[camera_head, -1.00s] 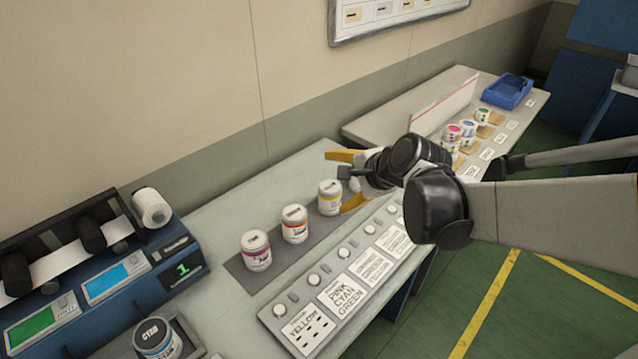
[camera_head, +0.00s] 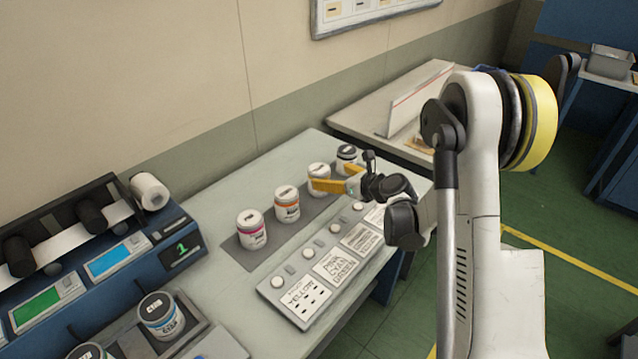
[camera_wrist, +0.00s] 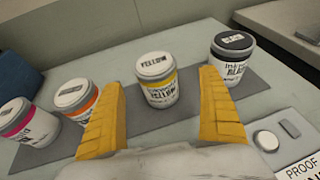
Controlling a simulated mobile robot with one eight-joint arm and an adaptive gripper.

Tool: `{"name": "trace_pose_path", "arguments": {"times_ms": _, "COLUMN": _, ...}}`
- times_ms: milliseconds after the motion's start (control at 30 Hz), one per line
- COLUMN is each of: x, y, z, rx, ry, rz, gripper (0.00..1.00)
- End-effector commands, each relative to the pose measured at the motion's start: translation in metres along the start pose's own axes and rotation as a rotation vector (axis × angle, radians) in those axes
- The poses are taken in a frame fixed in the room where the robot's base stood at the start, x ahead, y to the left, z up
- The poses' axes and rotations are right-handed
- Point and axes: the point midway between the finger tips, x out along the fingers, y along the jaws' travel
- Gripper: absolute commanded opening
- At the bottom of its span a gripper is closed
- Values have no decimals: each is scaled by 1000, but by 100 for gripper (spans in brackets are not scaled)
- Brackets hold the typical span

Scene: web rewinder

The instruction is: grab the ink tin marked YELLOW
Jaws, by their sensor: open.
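The ink tin marked YELLOW (camera_wrist: 157,80) stands upright on a dark mat, with a white lid and a yellow band. In the head view, the same tin (camera_head: 319,178) is third along the row, partly behind a gripper finger. My gripper (camera_wrist: 162,110) is open, its two yellow fingers reaching toward the tin from either side, with the tin between or just beyond their tips. In the head view, my gripper (camera_head: 330,186) is low at the mat's right part. Whether the fingers touch the tin cannot be told.
An orange-banded tin (camera_head: 287,204) and a pink-banded tin (camera_head: 251,229) stand left of it. A black-lidded tin (camera_wrist: 232,58) stands close on the right. A button panel (camera_head: 318,268) lies in front. A machine with screens (camera_head: 115,258) is at left.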

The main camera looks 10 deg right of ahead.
Motion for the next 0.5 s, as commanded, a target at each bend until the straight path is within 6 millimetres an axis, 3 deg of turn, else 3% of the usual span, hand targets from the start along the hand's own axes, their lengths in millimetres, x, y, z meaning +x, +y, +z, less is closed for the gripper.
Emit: {"name": "trace_pose_path", "arguments": {"times_ms": 500, "x": 61, "y": 7, "z": -2, "rx": -3, "ry": 1, "rz": 1, "gripper": 89}}
